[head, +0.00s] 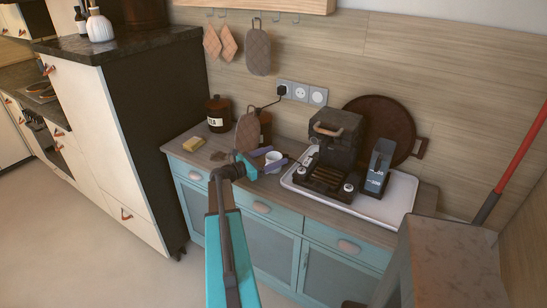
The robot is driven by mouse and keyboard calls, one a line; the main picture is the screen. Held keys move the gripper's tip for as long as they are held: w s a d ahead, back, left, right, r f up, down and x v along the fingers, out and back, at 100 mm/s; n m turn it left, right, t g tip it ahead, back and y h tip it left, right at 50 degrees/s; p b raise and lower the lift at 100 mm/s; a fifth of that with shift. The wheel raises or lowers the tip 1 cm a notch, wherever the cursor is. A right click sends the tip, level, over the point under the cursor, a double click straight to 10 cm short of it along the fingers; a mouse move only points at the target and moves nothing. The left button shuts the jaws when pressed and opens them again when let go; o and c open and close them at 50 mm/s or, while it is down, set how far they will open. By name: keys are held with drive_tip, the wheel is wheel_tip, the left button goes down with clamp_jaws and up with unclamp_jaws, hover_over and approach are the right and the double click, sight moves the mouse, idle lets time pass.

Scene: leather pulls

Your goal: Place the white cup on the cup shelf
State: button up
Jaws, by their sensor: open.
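The white cup (273,157) stands upright on the worktop of the teal sideboard, left of the coffee machine. My gripper (268,160) is open, with its two purple-grey fingers spread on either side of the cup. From this angle I cannot tell whether either finger touches the cup. My wrist and fingers partly hide the worktop around it. A wooden shelf (262,5) with hooks beneath it runs along the top edge of the view. I cannot tell whether this is the cup shelf, and its top is out of view.
The coffee machine (334,155) stands on a white tray (400,190), beside a dark water container (377,167). A round brown board (388,120) leans on the wall. A tea jar (219,114), a yellow block (194,144) and a quilted mitt (248,130) are near the cup.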

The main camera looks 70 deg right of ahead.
drive_tip(key=b+v, duration=0.3)
drive_tip(key=v, duration=0.9)
drive_tip(key=shift+s, duration=0.1)
drive_tip(key=shift+a, duration=0.1)
drive_tip(key=w+a+f+n+t+h, duration=0.1)
drive_tip(key=w+a+f, duration=0.1)
drive_tip(key=w+a, duration=0.15)
drive_tip(key=w+a+f+n+t, duration=0.1)
drive_tip(key=w+a+f+t, duration=0.15)
drive_tip(key=w, duration=0.25)
drive_tip(key=w+a+f+m+t+y, duration=0.1)
drive_tip(key=w+a+f+m+y, duration=0.15)
drive_tip(key=a+f, duration=1.05)
drive_tip(key=w+a+f+m+t+y, duration=0.15)
drive_tip(key=a+f+y, duration=0.25)
drive_tip(key=a+f, duration=0.8)
drive_tip(key=s+a+f+m+y, duration=0.2)
drive_tip(key=s+a+f, duration=0.2)
drive_tip(key=a, duration=0.8)
drive_tip(key=s+a+f+m+y, duration=0.3)
drive_tip(key=s+a+f, duration=0.2)
drive_tip(key=a, duration=0.8)
drive_tip(key=s+a+f+m+y, duration=0.3)
drive_tip(key=s+a+f, duration=0.2)
drive_tip(key=a, duration=0.8)
drive_tip(key=shift+s+f, duration=0.2)
drive_tip(key=shift+s, duration=0.2)
